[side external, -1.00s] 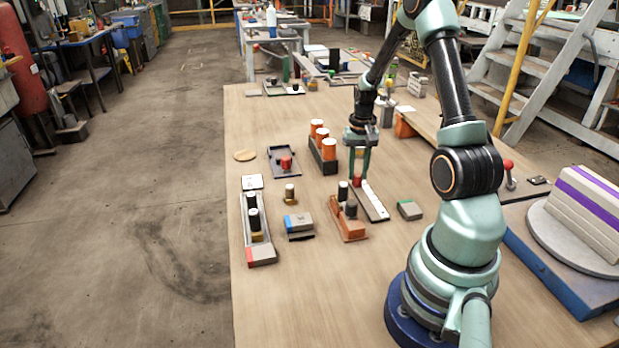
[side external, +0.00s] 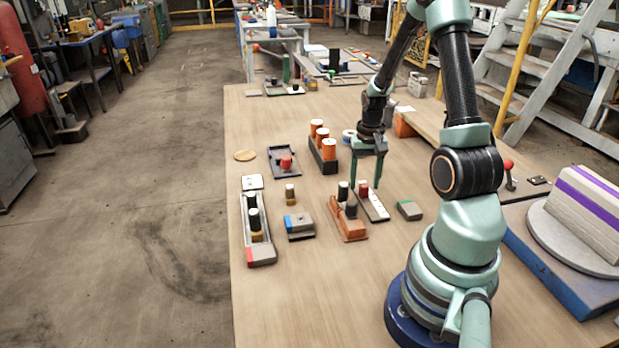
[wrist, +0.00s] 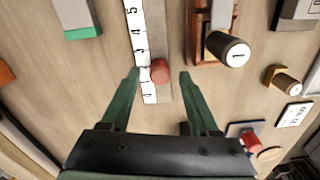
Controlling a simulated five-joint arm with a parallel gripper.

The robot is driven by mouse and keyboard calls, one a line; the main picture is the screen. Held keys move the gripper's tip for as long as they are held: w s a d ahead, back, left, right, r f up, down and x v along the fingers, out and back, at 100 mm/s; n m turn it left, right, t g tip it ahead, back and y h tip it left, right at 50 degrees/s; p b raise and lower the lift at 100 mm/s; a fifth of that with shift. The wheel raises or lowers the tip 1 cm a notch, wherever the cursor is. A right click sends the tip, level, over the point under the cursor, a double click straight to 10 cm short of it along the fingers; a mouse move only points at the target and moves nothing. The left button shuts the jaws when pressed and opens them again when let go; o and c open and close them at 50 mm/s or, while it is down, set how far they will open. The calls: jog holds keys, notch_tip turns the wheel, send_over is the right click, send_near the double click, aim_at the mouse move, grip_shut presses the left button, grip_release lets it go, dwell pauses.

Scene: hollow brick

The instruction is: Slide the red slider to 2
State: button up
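The red slider (side external: 363,188) is an upright red knob on a narrow dark track with a white number strip (side external: 377,208). In the wrist view the red knob (wrist: 159,71) stands beside the strip (wrist: 138,40), past the 3 toward the low-number end. Its exact mark is hard to tell because the knob is tall and seen at an angle. My gripper (side external: 366,183) is open above the track's far end. Its fingertips (wrist: 159,73) are spread to either side of the knob, with a visible gap on each side.
An orange-brown block with black-topped pegs (side external: 348,222) stands close left of the track. A grey and green block (side external: 409,210) lies to its right. A dark rack with orange cylinders (side external: 323,150) stands behind left. The table front is clear.

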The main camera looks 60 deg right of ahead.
aim_at(364, 185)
notch_tip(364, 185, up, 12)
dwell(0.7)
jog(key=w+a+r+n+t, duration=0.1)
jog(key=a+r+n, duration=0.3)
jog(key=a, duration=0.9)
jog(key=w+a+r+n+t, duration=0.2)
jog(key=a+r+n+t, duration=0.2)
jog(key=a, duration=0.9)
jog(key=shift+r+n+t, duration=0.3)
jog(key=shift+r+n, duration=0.5)
jog(key=shift+n, duration=0.8)
jog(key=shift+w, duration=0.1)
